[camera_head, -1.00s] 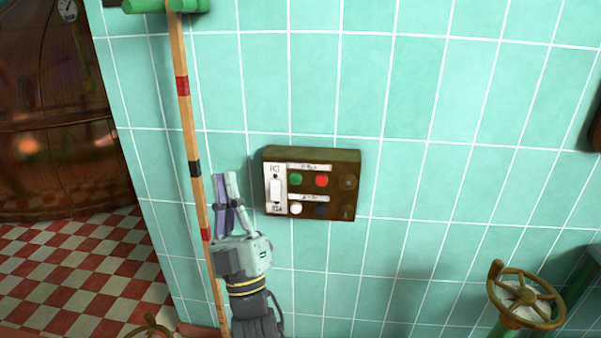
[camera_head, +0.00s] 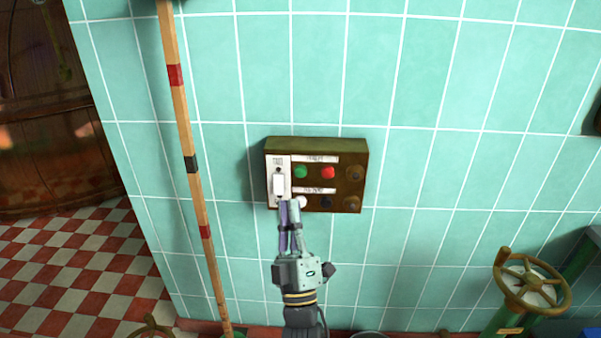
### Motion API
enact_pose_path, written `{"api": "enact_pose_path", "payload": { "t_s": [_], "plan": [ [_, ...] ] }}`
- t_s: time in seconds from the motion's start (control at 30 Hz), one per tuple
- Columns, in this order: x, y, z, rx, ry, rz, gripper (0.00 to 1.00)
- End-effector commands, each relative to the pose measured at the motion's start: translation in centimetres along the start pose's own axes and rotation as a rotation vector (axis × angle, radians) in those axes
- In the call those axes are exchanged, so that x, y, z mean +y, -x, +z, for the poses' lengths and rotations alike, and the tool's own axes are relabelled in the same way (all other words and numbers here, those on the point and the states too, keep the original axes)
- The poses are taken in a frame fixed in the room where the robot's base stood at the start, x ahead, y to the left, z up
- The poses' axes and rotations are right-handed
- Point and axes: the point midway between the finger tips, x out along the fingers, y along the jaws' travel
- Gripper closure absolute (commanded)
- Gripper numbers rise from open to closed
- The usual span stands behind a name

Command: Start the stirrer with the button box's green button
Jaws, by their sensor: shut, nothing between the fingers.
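The button box (camera_head: 318,149) is a brown box on the tiled wall, with a white switch plate on its left side. Its green button (camera_head: 301,172) is in the upper row, left of the red button (camera_head: 327,172). A white button (camera_head: 299,202) and a dark blue button (camera_head: 326,202) sit in the lower row. My gripper (camera_head: 289,203) is shut and empty. Its fingertips are in front of the box's lower left part, below the green button and by the white one. I cannot tell whether they touch the box. The stirrer cannot be made out.
A wooden pole (camera_head: 190,160) with red and black bands stands left of the box. A brass handwheel (camera_head: 533,281) is at the lower right. A copper vessel (camera_head: 40,120) stands at the far left over a checkered floor (camera_head: 70,275). The wall right of the box is clear.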

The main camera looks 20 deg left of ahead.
Motion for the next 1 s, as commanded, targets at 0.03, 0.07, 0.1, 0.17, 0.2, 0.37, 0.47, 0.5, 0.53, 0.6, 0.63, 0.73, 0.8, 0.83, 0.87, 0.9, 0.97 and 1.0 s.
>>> {"api": "enact_pose_path", "payload": {
  "t_s": [0.03, 0.07, 0.1, 0.17, 0.2, 0.37, 0.47, 0.5, 0.53, 0.6, 0.63, 0.73, 0.8, 0.83, 0.87, 0.9, 0.97, 1.0],
  "plan": [
    [0.0, 0.0, 0.0, 0.0, -0.001, 0.0, 1.0],
    [0.0, -0.1, 0.0, 0.0, -0.001, 0.0, 1.0],
    [-0.1, -0.1, 0.0, 0.0, -0.001, 0.0, 1.0],
    [-0.2, -0.3, 0.1, 0.001, -0.001, 0.001, 1.0],
    [-0.3, -0.6, 0.3, 0.001, -0.001, 0.001, 1.0],
    [-1.1, -1.9, 1.1, 0.001, -0.001, 0.001, 1.0],
    [-1.9, -3.0, 1.9, 0.001, -0.002, 0.001, 1.0],
    [-2.2, -3.4, 2.2, 0.001, -0.002, 0.001, 1.0],
    [-2.4, -3.7, 2.4, 0.0, -0.003, 0.001, 1.0],
    [-2.9, -4.3, 2.9, 0.001, -0.002, 0.001, 1.0],
    [-3.1, -4.6, 3.1, 0.001, -0.002, 0.001, 1.0],
    [-3.8, -5.1, 3.7, 0.001, -0.001, 0.002, 1.0],
    [-4.1, -5.5, 4.0, 0.001, -0.001, 0.001, 1.0],
    [-4.2, -5.7, 4.1, 0.001, -0.001, 0.001, 1.0],
    [-4.3, -5.8, 4.2, 0.001, -0.001, 0.001, 1.0],
    [-4.3, -6.0, 4.3, 0.001, -0.001, 0.001, 1.0],
    [-4.4, -6.1, 4.3, 0.001, -0.001, 0.001, 1.0],
    [-4.5, -6.2, 4.4, 0.001, -0.002, 0.001, 1.0]
  ]
}}
